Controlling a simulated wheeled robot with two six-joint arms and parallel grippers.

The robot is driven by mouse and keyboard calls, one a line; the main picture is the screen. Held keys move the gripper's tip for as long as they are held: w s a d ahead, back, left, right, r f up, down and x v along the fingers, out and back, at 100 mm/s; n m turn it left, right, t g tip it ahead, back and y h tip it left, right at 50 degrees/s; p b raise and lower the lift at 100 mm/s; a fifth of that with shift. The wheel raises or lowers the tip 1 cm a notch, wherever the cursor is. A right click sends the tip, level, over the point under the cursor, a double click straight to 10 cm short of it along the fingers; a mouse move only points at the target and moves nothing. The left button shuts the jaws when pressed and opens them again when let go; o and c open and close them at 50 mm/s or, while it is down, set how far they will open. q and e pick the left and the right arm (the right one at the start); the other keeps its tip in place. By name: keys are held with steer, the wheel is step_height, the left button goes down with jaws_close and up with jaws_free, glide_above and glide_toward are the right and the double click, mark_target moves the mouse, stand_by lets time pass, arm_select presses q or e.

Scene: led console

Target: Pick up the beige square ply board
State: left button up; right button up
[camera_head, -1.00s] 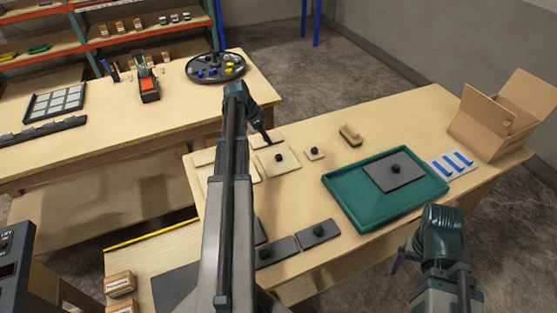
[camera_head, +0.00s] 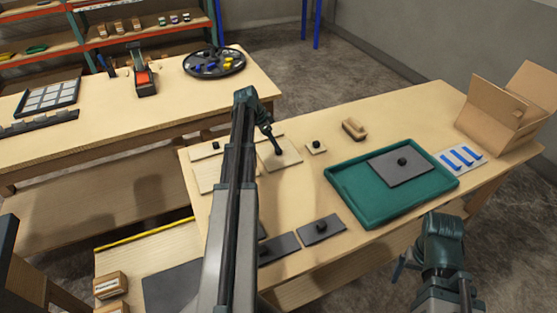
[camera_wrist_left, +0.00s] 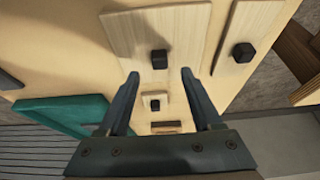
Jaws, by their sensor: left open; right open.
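The beige square ply board (camera_head: 288,158) lies flat on the near table, left of the green tray. In the left wrist view the board (camera_wrist_left: 160,25) shows a black knob near the fingertips. My left gripper (camera_head: 278,150) is over this board and covers its knob in the head view. In the wrist view its open fingers (camera_wrist_left: 160,75) have nothing between them but the table and a small knobbed board farther off. Whether it touches the board cannot be told. My right gripper (camera_head: 402,268) is open in front of the table, away from the boards.
A small beige board (camera_head: 316,147) and a wooden block (camera_head: 353,129) lie to the right. Another knobbed beige board (camera_head: 205,153) lies to the left. The green tray (camera_head: 350,205) holds a grey board (camera_head: 400,172). Grey boards (camera_head: 321,229) lie along the front edge.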

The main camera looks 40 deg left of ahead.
mark_target(279, 153)
arm_select(q)
steer(key=shift+b+x, duration=2.45)
steer(key=shift+x, duration=0.25)
steer(key=shift+r, duration=0.15)
jaws_close()
